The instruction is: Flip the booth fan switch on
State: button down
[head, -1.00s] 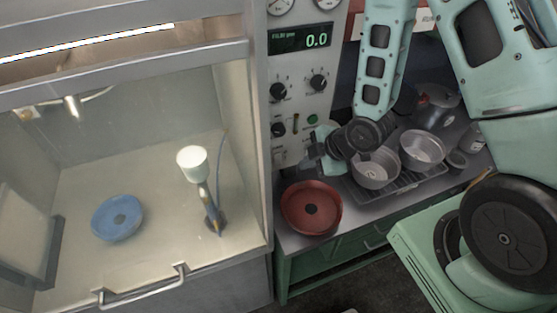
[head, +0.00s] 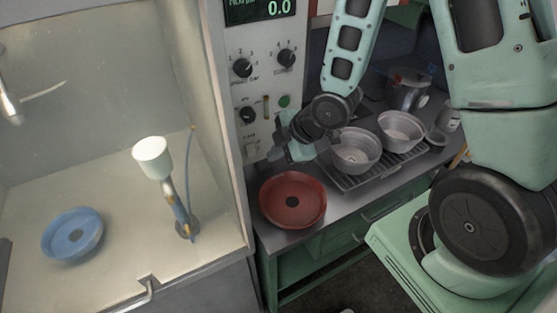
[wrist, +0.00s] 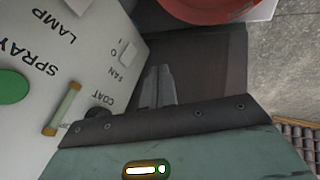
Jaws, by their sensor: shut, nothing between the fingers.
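The booth fan switch (wrist: 128,53) is a small white rocker on the grey control panel, by the FAN, O and I lettering in the wrist view. I cannot tell which way it is set. My gripper (wrist: 159,70) is shut and empty, its fingertips beside the panel edge, just right of the switch in that picture. They look apart from it, though the depth is hard to judge. In the head view my gripper (head: 279,149) is in front of the panel's lower right part, above the red pan.
The red pan (head: 293,199) sits on the counter below my gripper. Metal pots (head: 355,152) stand on a rack to the right. The booth at left holds a blue pan (head: 72,234) and a white cup-topped stand (head: 152,158). Panel knobs (head: 242,68) are above.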

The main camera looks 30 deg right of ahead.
aim_at(251, 150)
jog(key=shift+w+a+f, duration=0.4)
jog(key=shift+w+f, duration=0.65)
jog(key=shift+w, duration=0.15)
jog(key=shift+w+a+f, duration=0.4)
jog(key=shift+w+f, duration=0.6)
jog(key=shift+w, duration=0.15)
jog(key=shift+w+a+f, duration=0.4)
jog(key=shift+w+f, duration=0.65)
jog(key=shift+w, duration=0.15)
